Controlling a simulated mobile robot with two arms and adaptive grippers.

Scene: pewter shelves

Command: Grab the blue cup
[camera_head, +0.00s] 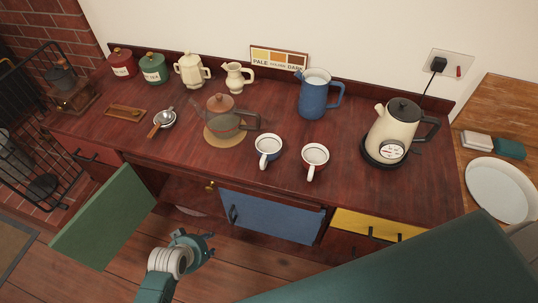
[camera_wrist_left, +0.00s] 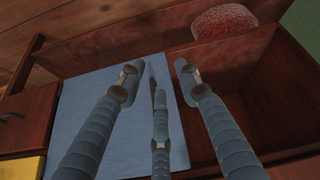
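A small cup with a blue rim and bluish outer side (camera_head: 268,148) stands upright on the dark red wooden counter (camera_head: 385,185), near its front edge, handle toward me. A similar cup with a reddish outer side (camera_head: 315,157) stands to its right. My left gripper (camera_head: 208,244) is below and in front of the counter, to the lower left of the cups and well apart from them. In the left wrist view its fingers (camera_wrist_left: 154,85) are spread and empty, in front of the blue cabinet door (camera_wrist_left: 115,115). The cups are not in that view. My right gripper is not in view.
A teapot (camera_head: 221,115) on a round mat stands left of the cups. A blue pitcher (camera_head: 314,95) stands behind them, a kettle (camera_head: 393,132) to the right. A green cabinet door (camera_head: 105,217) hangs open on the left. A reddish round object (camera_wrist_left: 224,20) lies inside the cabinet.

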